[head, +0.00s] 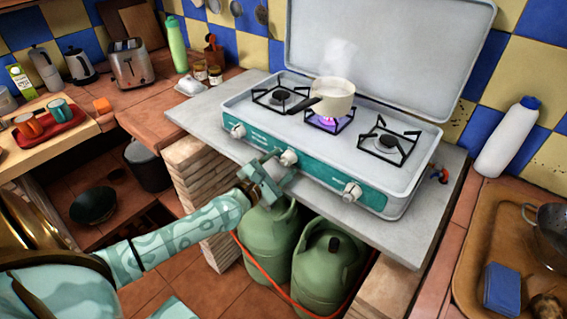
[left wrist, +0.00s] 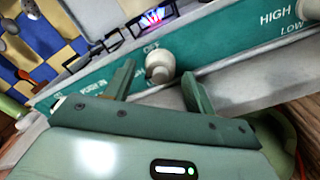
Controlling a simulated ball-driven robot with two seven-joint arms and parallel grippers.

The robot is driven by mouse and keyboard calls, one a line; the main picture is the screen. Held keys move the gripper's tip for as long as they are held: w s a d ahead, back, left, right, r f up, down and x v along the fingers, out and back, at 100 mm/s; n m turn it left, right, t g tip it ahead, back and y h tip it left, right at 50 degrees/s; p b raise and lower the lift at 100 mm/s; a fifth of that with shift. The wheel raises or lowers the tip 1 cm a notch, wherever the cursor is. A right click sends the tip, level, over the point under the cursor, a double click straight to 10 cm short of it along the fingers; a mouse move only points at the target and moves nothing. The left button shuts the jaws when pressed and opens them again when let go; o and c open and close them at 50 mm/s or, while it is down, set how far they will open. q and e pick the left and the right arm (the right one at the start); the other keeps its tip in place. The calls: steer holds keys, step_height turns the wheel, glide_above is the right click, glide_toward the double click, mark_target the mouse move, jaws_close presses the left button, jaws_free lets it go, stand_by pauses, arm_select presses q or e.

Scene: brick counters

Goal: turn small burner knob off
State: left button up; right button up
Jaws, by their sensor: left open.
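The camping stove (head: 320,175) has a teal front panel with three white knobs. The middle knob (head: 289,158) is in front of the middle burner (head: 328,122), which burns with a purple-blue flame under a steaming white pot (head: 332,97). My left gripper (head: 277,172) is just in front of the middle knob. In the left wrist view my open left gripper (left wrist: 158,88) has one finger on each side of that knob (left wrist: 160,67), near the fingertips; I cannot tell whether they touch it. The left knob (head: 238,131) and right knob (head: 352,192) are clear. My right gripper is not in view.
The stove lid (head: 390,45) stands open behind the burners. Two green gas bottles (head: 328,265) stand below the grey slab, with a red hose. A white bottle (head: 508,137) and a wooden tray (head: 470,240) are at the right; a toaster (head: 131,65) is at the left.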

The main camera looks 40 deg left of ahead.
arm_select(q)
steer(key=shift+w+d, duration=0.1)
steer(key=shift+w, duration=0.6)
steer(key=c, duration=1)
